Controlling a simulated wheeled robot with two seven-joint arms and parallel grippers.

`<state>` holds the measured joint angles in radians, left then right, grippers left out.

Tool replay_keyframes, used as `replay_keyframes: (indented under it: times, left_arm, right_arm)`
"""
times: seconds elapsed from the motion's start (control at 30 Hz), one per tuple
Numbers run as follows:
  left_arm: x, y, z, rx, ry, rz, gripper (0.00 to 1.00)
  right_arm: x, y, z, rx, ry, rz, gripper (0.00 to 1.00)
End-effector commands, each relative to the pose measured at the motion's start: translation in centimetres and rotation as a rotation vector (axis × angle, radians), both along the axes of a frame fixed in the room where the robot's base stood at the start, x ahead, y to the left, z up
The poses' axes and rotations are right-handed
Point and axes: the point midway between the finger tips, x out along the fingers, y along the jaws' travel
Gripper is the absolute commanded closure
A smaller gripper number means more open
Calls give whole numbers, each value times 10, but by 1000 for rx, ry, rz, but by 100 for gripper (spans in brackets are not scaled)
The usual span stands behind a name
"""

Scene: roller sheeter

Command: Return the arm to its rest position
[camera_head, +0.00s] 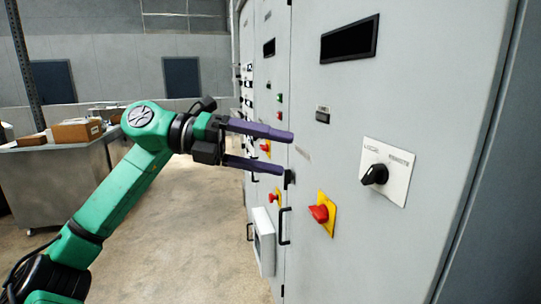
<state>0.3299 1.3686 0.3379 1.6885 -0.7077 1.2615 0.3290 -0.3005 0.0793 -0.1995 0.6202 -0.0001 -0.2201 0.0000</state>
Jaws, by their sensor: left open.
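My left arm reaches in from the lower left, green with black joints. My left gripper (284,153) has two purple-grey fingers, spread apart with nothing between them. It is raised in front of the grey control cabinet (440,80); whether a fingertip touches the cabinet face I cannot tell. A black rotary switch (374,175) on a white plate is to the right of the gripper, clear of it. A red knob (319,213) on a yellow plate is below and right of the fingertips. My right gripper is not in view.
More cabinet panels with buttons, red knobs and black handles (284,226) run back behind the gripper. A grey bench (60,185) with cardboard boxes (78,131) stands at the left. The concrete floor (195,230) between bench and cabinet is clear.

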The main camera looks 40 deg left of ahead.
Motion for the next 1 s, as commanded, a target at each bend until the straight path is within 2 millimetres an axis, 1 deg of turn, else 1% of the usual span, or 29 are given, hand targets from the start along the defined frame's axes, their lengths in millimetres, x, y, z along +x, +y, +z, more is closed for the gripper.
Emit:
replay_keyframes:
  times: [0.47,0.53,0.57,0.63,0.67,0.7,0.77,0.8,0.87,0.9,0.97,1.0]
  left_arm:
    - [1,0,-1,-3,0,1,12]
    - [8,6,-3,-48,10,13,12]
    - [16,13,-5,-93,18,25,12]
    - [44,37,-17,-251,49,80,12]
    - [58,51,-26,-334,70,115,12]
    - [80,73,-43,-450,102,174,12]
    - [109,106,-79,-615,157,277,12]
    - [125,127,-108,-710,197,350,12]
    - [144,155,-155,-831,259,460,12]
    - [152,170,-188,-900,301,533,12]
    - [160,190,-242,-989,369,645,12]
    - [162,201,-279,-1041,415,720,12]
  right_arm:
    - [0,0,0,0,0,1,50]
    - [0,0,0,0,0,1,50]
    - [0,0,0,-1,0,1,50]
    - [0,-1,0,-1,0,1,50]
    - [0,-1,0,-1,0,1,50]
    - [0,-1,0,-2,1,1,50]
    - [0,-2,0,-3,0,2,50]
    - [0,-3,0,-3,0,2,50]
    - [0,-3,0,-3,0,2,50]
    - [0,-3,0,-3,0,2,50]
    - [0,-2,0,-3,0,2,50]
    - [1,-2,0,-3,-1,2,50]
